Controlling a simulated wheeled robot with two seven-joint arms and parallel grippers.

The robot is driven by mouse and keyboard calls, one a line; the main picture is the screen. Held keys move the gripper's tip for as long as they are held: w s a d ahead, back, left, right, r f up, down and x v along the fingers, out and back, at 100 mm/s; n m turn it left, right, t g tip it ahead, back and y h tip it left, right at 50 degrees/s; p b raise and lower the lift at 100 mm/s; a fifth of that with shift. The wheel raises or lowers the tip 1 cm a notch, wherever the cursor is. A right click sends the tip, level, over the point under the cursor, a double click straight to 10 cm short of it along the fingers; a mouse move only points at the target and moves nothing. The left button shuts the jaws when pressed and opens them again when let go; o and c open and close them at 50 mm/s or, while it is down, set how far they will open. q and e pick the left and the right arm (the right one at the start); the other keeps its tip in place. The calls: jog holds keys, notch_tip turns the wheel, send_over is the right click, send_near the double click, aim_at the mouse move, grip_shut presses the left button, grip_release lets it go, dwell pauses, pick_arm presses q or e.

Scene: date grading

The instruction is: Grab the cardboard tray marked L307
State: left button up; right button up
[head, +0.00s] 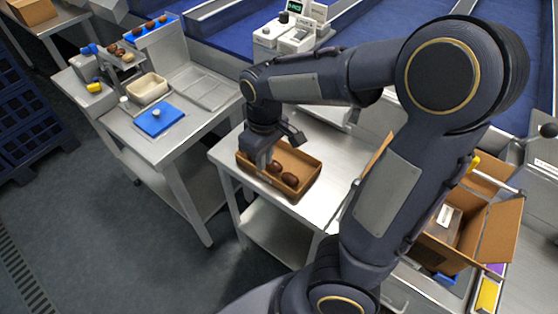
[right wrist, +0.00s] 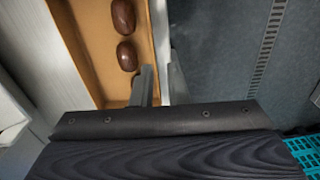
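A shallow brown cardboard tray (head: 304,194) sits on the steel table, close to its left front edge, with several dark dates in it. A pale label shows on its near side, but I cannot read its marking. My right gripper (head: 262,165) points down at the tray's left side. In the right wrist view, the tray (right wrist: 92,60) has one of its walls between the two close-set fingers of the gripper (right wrist: 162,82), one finger inside and one outside. The fingers look shut on that wall. My left gripper is not in view.
An open cardboard box (head: 490,225) stands at the right. A side table at the left holds a blue scale (head: 158,119), a cream tub (head: 148,88) and a metal tray. A white machine (head: 290,35) stands behind. My right arm hides part of the table.

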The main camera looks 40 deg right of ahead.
aim_at(264, 173)
jog(key=shift+w+d+f, duration=0.15)
jog(key=shift+w+f, duration=0.1)
jog(key=shift+w, duration=0.05)
jog(key=f, duration=0.3)
jog(key=f+b, duration=0.1)
jog(key=f, duration=0.3)
jog(key=shift+w+f, duration=0.2)
jog(key=shift+f, duration=0.05)
grip_shut()
jog(key=shift+r, duration=0.15)
